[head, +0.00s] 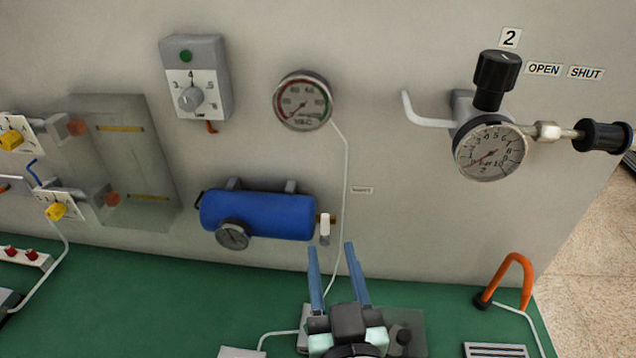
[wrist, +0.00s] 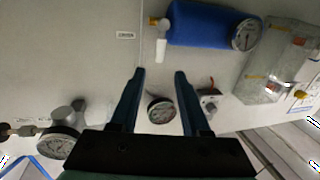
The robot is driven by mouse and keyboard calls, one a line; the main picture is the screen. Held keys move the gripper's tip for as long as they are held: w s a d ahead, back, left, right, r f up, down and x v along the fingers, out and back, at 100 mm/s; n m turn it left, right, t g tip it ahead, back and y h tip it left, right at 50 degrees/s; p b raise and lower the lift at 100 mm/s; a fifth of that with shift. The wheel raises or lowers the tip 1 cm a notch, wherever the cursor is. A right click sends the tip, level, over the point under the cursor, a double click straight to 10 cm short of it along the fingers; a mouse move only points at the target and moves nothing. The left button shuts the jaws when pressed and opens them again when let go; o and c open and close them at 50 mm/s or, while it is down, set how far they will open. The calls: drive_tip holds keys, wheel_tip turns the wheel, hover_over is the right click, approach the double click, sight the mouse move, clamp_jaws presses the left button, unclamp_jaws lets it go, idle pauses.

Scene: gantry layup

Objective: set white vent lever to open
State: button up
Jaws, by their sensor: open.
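The white vent lever (head: 325,229) sits on a brass fitting at the right end of the blue tank (head: 258,214) on the wall. In the wrist view the lever (wrist: 161,50) shows beside the tank's end, just beyond the fingertips. In the head view it looks roughly upright; its exact setting is hard to tell. My gripper (head: 331,247) is open, its two blue fingers pointing at the wall with the tips near the lever. In the wrist view the gripper (wrist: 159,72) has nothing between its fingers, and the lever appears apart from both.
A vacuum gauge (head: 303,101) hangs above the tank, with a thin white line running down close to the lever. A small label (head: 362,190) is right of it. A regulator gauge (head: 490,152) with black knobs is at upper right. The green bench (head: 150,300) runs below.

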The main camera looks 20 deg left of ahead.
sight(325, 214)
drive_tip(key=p+x, duration=0.3)
drive_tip(key=x, duration=0.8)
drive_tip(key=shift+w, duration=0.25)
clamp_jaws()
